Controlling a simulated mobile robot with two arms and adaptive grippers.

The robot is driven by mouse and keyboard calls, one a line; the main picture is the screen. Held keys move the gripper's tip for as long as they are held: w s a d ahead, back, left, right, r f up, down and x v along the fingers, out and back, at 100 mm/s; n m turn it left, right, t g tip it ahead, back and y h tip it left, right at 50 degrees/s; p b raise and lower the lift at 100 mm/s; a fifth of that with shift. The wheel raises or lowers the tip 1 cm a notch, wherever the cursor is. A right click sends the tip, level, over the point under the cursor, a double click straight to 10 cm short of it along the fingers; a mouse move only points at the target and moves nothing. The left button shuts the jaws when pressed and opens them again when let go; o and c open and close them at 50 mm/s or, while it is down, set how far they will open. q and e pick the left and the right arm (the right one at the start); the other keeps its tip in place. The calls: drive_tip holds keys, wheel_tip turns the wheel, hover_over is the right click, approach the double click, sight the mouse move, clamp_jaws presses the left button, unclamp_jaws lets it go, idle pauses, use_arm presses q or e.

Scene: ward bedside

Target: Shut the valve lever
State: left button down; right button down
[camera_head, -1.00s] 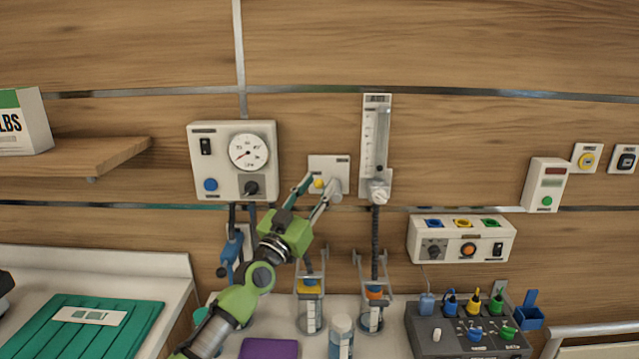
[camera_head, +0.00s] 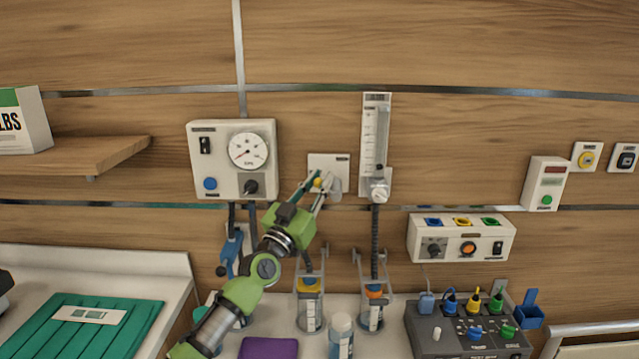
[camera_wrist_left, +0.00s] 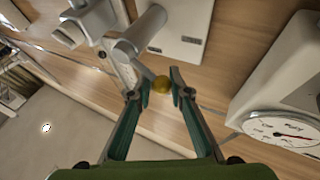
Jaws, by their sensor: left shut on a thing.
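The valve sits on a white wall plate (camera_head: 328,160), with a pale grey round body (camera_head: 335,187). Its lever ends in a yellow ball knob (camera_head: 318,183). In the left wrist view the knob (camera_wrist_left: 161,84) lies between the fingertips, and the valve body (camera_wrist_left: 140,32) is just above it. My left gripper (camera_head: 319,182) reaches up from the lower left and is shut on the knob; its green-padded fingers also show in the left wrist view (camera_wrist_left: 160,88). The fingers partly hide the lever in the head view. My right gripper is not in view.
A gauge box (camera_head: 233,160) is close on the left, and a flowmeter (camera_head: 376,145) close on the right. Below stand bottles (camera_head: 341,338), jars in wall brackets (camera_head: 309,312) and a grey control box (camera_head: 470,328). The wall above is clear.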

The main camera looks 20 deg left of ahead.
use_arm(q)
drive_tip(key=shift+s+a+f+n+t+y+b, duration=0.1)
drive_tip(key=shift+a+f+n+t+y+b, duration=0.35)
drive_tip(key=shift+n+y+b, duration=1.4)
drive_tip(key=shift+s+f+n+t+y+b, duration=0.1)
drive_tip(key=shift+f+n+t+y+b, duration=0.3)
drive_tip(key=shift+f+n+y+b, duration=1.4)
drive_tip(key=shift+a+r+n+t+y+b, duration=0.2)
drive_tip(key=shift+n+t+y+b, duration=0.45)
drive_tip(key=shift+n, duration=2.3)
drive_tip(key=shift+a+f+n+y, duration=0.1)
drive_tip(key=shift+n+y, duration=0.2)
drive_tip(key=shift+y, duration=0.3)
drive_tip(key=c, duration=1.9)
unclamp_jaws()
drive_tip(key=v, duration=1.2)
drive_tip(key=shift+s+r, duration=0.1)
drive_tip(key=shift+r, duration=0.15)
